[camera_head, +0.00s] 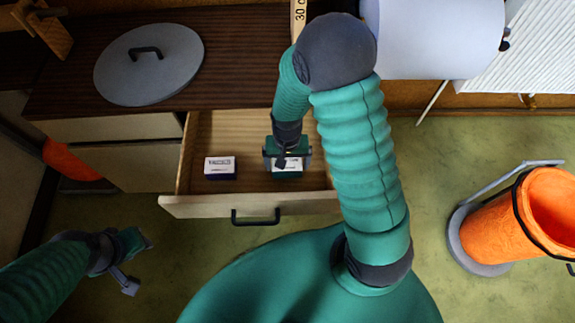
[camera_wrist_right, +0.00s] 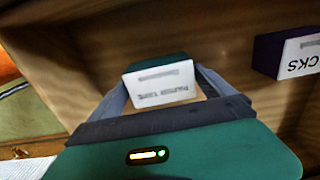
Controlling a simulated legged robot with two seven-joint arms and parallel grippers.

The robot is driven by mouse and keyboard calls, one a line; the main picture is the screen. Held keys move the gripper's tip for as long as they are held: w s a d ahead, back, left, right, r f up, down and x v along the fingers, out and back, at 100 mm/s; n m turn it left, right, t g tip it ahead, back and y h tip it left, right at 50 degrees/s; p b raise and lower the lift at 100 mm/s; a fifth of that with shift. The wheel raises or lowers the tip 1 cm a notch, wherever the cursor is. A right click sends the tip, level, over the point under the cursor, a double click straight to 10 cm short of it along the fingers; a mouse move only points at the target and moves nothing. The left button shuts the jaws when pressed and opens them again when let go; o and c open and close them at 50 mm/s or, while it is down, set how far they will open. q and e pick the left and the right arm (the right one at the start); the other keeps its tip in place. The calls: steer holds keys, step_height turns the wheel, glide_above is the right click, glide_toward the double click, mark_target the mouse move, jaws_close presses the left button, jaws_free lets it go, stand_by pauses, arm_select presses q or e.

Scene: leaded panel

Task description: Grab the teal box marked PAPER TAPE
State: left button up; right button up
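The teal box (camera_head: 287,172) stands in the open drawer, right of the middle, with its white label facing up. In the right wrist view the box (camera_wrist_right: 160,84) shows PAPER TAPE lettering, upside down and blurred. My right gripper (camera_head: 287,157) reaches down over it. In the wrist view its two fingers (camera_wrist_right: 162,78) lie on either side of the box, spread slightly wider than it. Contact with the box sides is hard to make out. My left gripper (camera_head: 140,264) hangs open and empty over the floor at the lower left.
A purple box with a white label (camera_head: 220,168) stands left in the same drawer (camera_head: 185,205); its label ends in CKS in the wrist view (camera_wrist_right: 287,54). A grey round lid (camera_head: 149,65) lies on the brown top. An orange bin (camera_head: 525,220) stands on the floor at right.

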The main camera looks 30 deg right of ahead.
steer(key=shift+a, duration=0.25)
steer(key=c, duration=0.7)
steer(key=shift+d, duration=0.25)
steer(key=c, duration=0.5)
